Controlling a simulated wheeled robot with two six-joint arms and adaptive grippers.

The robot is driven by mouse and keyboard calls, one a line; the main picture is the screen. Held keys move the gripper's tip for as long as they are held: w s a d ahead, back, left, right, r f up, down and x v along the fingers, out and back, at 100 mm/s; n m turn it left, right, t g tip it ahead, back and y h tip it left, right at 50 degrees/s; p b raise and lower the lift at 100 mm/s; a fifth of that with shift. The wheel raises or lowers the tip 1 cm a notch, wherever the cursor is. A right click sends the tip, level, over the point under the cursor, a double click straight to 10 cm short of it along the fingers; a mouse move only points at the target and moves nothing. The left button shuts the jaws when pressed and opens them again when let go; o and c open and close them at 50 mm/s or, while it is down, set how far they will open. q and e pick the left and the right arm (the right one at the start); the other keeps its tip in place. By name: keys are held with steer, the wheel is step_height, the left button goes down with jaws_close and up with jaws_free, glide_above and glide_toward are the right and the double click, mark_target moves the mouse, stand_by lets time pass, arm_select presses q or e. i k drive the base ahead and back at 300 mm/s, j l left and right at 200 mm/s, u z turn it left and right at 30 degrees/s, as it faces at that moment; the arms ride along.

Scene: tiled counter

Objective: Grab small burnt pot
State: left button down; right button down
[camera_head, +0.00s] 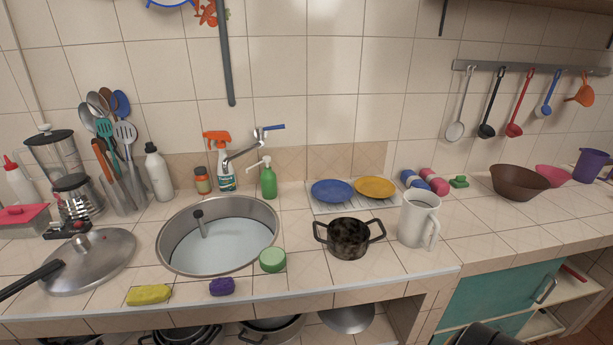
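The small burnt pot (348,238) stands upright on the tiled counter, right of the sink and near the front edge. It is dark and blackened, with two black side handles. Its opening faces up. A white pitcher (418,219) stands close to its right.
The round sink (167,254) lies left of the pot, with a green round sponge (272,260) between them. A drying rack with a blue plate (332,191) and a yellow plate (375,187) is behind. The counter in front of the pot is clear.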

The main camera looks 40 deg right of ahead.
mark_target(347, 238)
steer(key=z, duration=1.55)
steer(key=k+l+u, duration=0.15)
steer(key=u, duration=0.35)
steer(key=k+l+u, duration=0.2)
steer(key=u, duration=0.3)
steer(key=k+l+u, duration=0.1)
steer(key=u, duration=0.35)
steer(key=k+j, duration=0.05)
steer(key=k, duration=0.05)
